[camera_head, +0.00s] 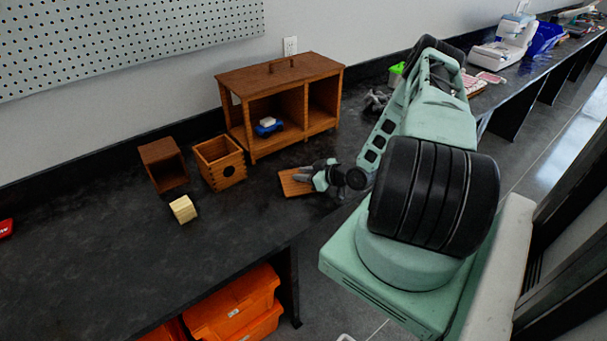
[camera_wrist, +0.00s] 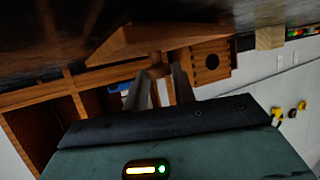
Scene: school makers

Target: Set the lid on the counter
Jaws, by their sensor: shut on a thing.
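The lid is a flat, square brown wooden panel (camera_head: 291,184) with a small knob, low over the dark counter (camera_head: 120,235) in front of the wooden cabinet. In the wrist view the lid (camera_wrist: 135,43) lies close to the counter surface; I cannot tell whether it touches. My gripper (camera_head: 309,174) is shut on the lid's knob, and its fingers show around the knob in the wrist view (camera_wrist: 158,78). An open-topped wooden box with a round hole (camera_head: 222,166) stands left of the lid.
A wooden cabinet (camera_head: 293,98) with a blue toy car (camera_head: 267,128) inside stands behind the lid. Another open wooden box (camera_head: 163,166) and a pale block (camera_head: 183,209) are to the left. The counter's front left is mostly clear. Orange bins (camera_head: 230,305) sit below.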

